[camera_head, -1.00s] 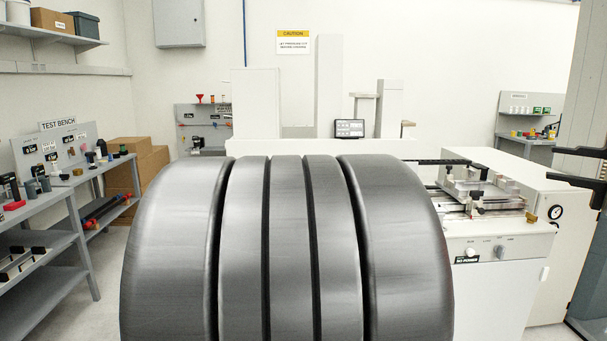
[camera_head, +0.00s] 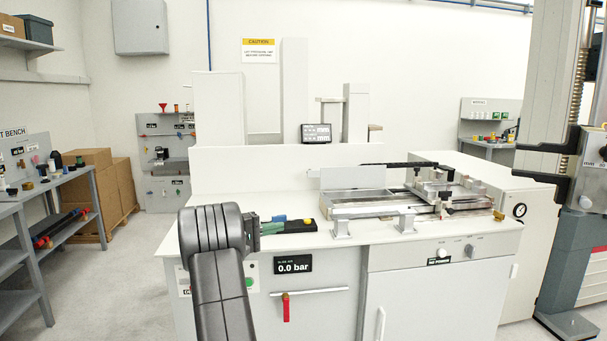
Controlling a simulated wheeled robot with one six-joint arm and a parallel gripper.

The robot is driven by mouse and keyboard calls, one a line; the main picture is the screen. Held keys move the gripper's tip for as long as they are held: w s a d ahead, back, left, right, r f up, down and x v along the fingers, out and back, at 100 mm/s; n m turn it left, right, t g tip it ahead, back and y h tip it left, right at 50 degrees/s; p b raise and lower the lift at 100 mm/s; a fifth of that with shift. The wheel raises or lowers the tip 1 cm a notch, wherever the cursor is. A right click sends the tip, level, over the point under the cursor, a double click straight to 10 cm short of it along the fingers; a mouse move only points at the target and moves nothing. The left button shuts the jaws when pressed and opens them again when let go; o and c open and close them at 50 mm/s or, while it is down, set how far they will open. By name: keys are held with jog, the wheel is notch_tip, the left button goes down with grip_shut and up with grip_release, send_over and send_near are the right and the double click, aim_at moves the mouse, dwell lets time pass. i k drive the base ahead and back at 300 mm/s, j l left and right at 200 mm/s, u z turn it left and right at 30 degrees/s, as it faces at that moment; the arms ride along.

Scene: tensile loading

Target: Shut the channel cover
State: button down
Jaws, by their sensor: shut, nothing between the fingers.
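The metal channel (camera_head: 352,207) lies on the white bench top, right of the middle. What looks like its cover is a thin white panel (camera_head: 352,178) standing up along the back of the channel, so it looks open. My dark grey arm rises in the lower left, in front of the bench. My gripper (camera_head: 254,230) is at the right side of the arm's end, small and partly hidden by it. It is shut and empty, left of the channel and apart from the cover.
Green and blue-handled tools (camera_head: 287,226) lie between my gripper and the channel. A clamp fixture (camera_head: 447,187) with black knobs stands at the channel's right. A 0.0 bar display (camera_head: 293,264) and a red-handled valve (camera_head: 286,308) are on the bench front.

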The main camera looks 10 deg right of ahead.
aim_at(364, 176)
jog(key=i+l, duration=0.1)
jog(key=i, duration=0.45)
jog(key=i+l, duration=0.15)
jog(key=i, duration=0.4)
jog(key=i+l, duration=0.1)
jog(key=i, duration=0.45)
jog(key=i+l, duration=0.15)
jog(key=i, duration=0.4)
